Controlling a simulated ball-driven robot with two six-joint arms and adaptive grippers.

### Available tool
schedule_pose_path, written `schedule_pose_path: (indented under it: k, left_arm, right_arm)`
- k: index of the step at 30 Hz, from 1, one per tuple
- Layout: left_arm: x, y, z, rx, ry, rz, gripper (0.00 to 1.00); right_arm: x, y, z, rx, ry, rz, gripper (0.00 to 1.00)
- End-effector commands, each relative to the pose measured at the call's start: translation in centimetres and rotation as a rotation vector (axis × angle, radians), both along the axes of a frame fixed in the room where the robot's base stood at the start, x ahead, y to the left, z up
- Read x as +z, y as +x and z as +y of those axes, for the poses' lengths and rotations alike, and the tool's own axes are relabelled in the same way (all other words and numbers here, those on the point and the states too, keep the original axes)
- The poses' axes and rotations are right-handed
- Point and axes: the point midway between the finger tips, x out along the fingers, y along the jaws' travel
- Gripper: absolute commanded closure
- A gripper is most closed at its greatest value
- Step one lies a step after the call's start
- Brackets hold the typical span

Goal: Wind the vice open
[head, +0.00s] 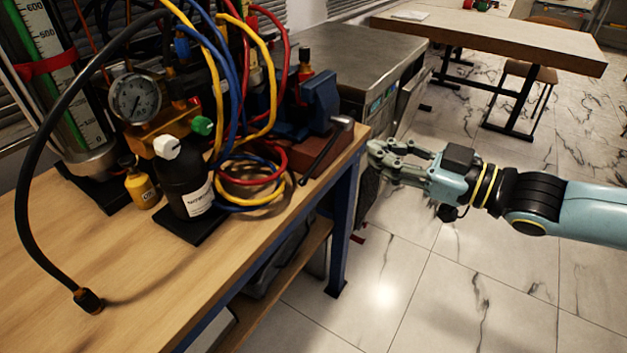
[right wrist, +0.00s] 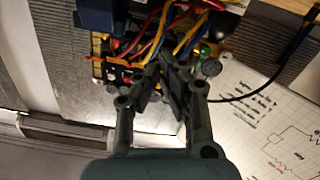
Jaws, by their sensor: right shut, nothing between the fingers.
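The vice (head: 320,100) is a blue block on a red-brown base at the right end of the wooden bench. Its handle, a dark bar (head: 322,155), slants down across the front of it, with a grey round end at the top. My right gripper (head: 373,158) is just to the right of the bench corner, apart from the handle, with its fingers shut and empty. In the right wrist view the fingers (right wrist: 163,78) come together in front of blurred cables and fittings; I cannot pick out the vice handle there. My left gripper is not in view.
Yellow, blue and red hoses (head: 245,185) lie coiled left of the vice. A black bottle (head: 183,185), a pressure gauge (head: 135,98) and a yellow weight (head: 138,185) stand further left. A grey cabinet (head: 370,55) stands behind.

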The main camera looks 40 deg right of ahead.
Motion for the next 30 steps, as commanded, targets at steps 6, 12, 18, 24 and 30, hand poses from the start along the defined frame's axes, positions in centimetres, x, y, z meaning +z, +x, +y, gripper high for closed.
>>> schedule_pose_path:
  k: [6,12,18,24,30]
  left_arm:
    - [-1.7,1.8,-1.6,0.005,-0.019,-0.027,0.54]
    - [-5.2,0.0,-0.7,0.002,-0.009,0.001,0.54]
    - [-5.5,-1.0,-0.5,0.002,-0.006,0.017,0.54]
    - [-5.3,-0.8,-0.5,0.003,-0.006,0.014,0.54]
    - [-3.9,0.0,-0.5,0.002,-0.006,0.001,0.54]
  right_arm:
    - [-0.9,1.3,0.7,0.003,0.0,0.004,1.0]
    - [-1.4,4.3,1.9,0.002,-0.001,0.003,1.0]
    - [-1.0,5.7,2.5,0.003,-0.001,0.006,1.0]
    - [-0.5,7.3,2.9,-0.005,0.003,0.001,1.0]
    - [-0.5,8.9,3.6,-0.003,0.005,0.001,1.0]
